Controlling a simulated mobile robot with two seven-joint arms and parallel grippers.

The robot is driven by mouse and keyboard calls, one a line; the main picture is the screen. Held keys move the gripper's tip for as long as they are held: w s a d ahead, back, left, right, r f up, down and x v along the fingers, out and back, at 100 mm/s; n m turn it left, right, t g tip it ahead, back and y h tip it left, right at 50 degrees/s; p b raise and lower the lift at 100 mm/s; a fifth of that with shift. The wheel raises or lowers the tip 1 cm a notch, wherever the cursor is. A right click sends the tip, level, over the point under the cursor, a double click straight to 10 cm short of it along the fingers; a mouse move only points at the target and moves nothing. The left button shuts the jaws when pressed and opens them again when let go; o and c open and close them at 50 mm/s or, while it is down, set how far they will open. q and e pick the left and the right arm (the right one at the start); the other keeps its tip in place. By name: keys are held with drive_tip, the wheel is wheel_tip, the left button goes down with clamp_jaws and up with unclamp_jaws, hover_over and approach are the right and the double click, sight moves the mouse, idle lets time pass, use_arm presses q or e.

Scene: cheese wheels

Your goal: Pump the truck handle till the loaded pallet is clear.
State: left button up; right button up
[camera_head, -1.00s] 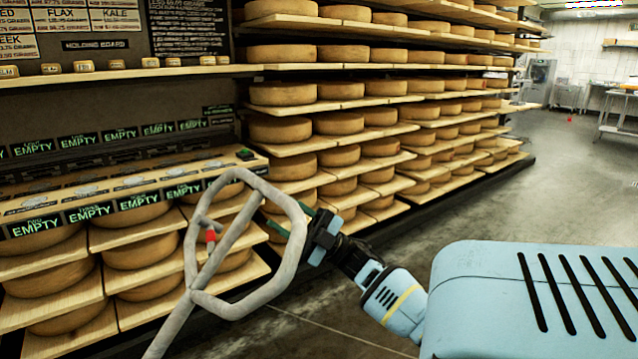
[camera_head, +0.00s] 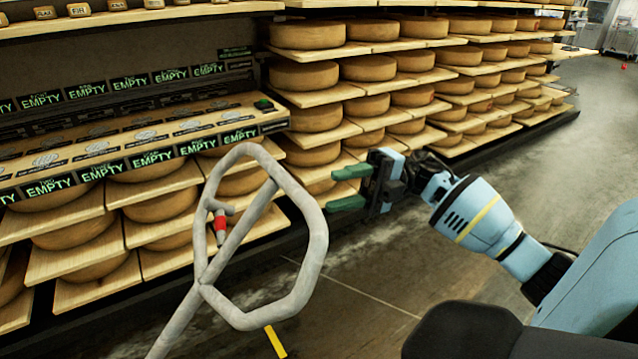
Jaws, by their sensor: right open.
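The truck handle (camera_head: 317,245) is a grey looped bar with a small red-tipped lever (camera_head: 220,222) inside the loop. It stands tilted in the lower middle of the head view. My right gripper (camera_head: 348,188) is to the right of the loop, its green fingers spread and pointing left towards the handle. Nothing is between the fingers, and the gripper appears apart from the bar. The truck's body and the loaded pallet are out of view. My left gripper is not in view.
Shelves of cheese wheels (camera_head: 305,76) fill the left and back. A board with EMPTY labels (camera_head: 120,145) runs above the lower left racks. Open grey floor (camera_head: 400,270) lies right of the handle, with a yellow floor mark (camera_head: 275,342) near the bottom.

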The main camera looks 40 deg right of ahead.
sight(302, 199)
drive_tip(key=p+x, duration=0.1)
drive_tip(key=x, duration=0.7)
drive_tip(key=shift+r, duration=0.1)
clamp_jaws()
